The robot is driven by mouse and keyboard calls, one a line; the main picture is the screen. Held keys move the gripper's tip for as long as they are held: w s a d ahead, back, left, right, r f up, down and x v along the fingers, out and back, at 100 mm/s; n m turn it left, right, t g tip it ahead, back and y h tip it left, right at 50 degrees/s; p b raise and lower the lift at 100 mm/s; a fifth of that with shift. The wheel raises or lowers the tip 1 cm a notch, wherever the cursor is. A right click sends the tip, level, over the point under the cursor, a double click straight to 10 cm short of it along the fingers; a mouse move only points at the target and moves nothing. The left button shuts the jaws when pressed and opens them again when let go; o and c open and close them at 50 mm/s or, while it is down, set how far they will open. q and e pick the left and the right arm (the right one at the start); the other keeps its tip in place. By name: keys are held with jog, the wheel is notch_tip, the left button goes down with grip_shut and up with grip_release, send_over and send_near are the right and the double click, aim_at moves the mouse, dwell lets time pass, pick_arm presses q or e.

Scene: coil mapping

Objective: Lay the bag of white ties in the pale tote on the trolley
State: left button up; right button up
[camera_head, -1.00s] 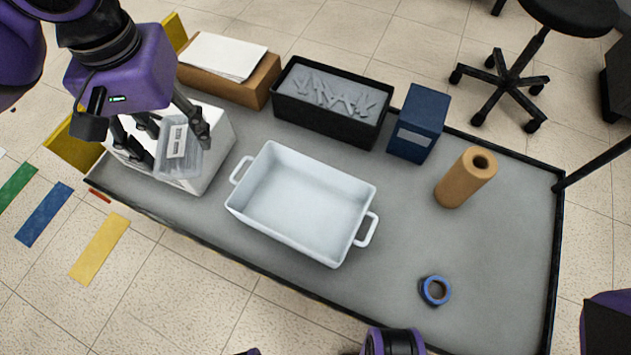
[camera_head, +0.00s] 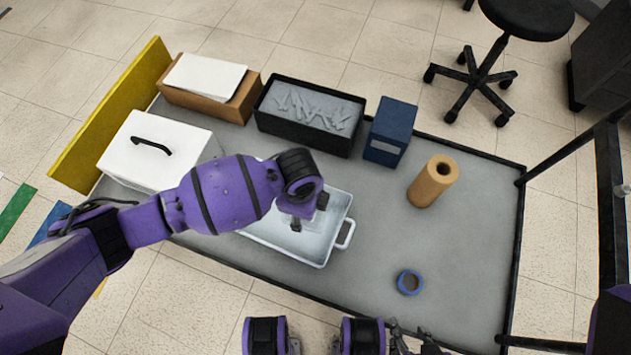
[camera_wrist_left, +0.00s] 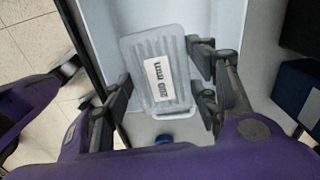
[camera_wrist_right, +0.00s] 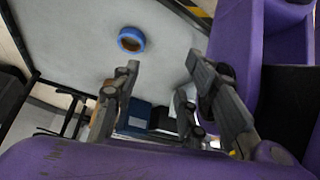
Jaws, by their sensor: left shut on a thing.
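The bag of white ties (camera_wrist_left: 158,72) is a clear ribbed packet with a white label reading 200 mm, seen in the left wrist view. My left gripper (camera_wrist_left: 166,85) is shut on it, with fingers along both sides. The pale tote (camera_head: 338,238), with loop handles, stands mid-trolley in the head view, partly covered by my left arm. My left gripper (camera_head: 297,222) is over it there, and the bag is hidden. In the left wrist view the tote (camera_wrist_left: 238,20) shows behind the bag; I cannot tell whether they touch. My right gripper (camera_wrist_right: 158,75) is open and empty, near the front edge (camera_head: 405,338).
On the trolley (camera_head: 455,270) are a lidded white box (camera_head: 150,165), a carton with paper (camera_head: 205,78), a black bin (camera_head: 305,135), a blue box (camera_head: 390,132), a brown roll (camera_head: 432,182) and blue tape (camera_head: 410,282). The right front surface is mostly clear.

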pick_arm(q)
jog(key=shift+s+d+f+m, duration=0.15)
jog(key=shift+s+f+m, duration=0.15)
jog(key=shift+s+f, duration=0.05)
jog(key=w+a+f+b, duration=0.1)
jog(key=w+a+f, duration=0.1)
jog(key=a+f, duration=0.1)
jog(key=w+a+f+b, duration=0.2)
jog(key=a+f, duration=0.1)
jog(key=a, duration=0.1)
jog(key=w+a+f+b, duration=0.1)
jog(key=w+a+f, duration=0.1)
jog(key=a+f, duration=0.1)
jog(key=shift+w+a+f+b, duration=0.25)
jog(key=shift+a+b, duration=0.15)
jog(key=shift+a, duration=0.15)
jog(key=shift+w+a+f, duration=0.1)
jog(key=shift+a+f, duration=0.05)
jog(key=shift+w+a+f+b, duration=0.1)
jog(key=shift+a+f+b, duration=0.1)
jog(key=shift+f+b, duration=1.2)
pick_arm(e)
notch_tip(320, 180, down, 7)
jog(key=shift+w+r+p, duration=0.2)
jog(key=shift+w+p, duration=0.1)
jog(key=shift+p, duration=0.1)
pick_arm(q)
jog(key=shift+f, duration=0.4)
pick_arm(e)
jog(key=shift+d, duration=0.1)
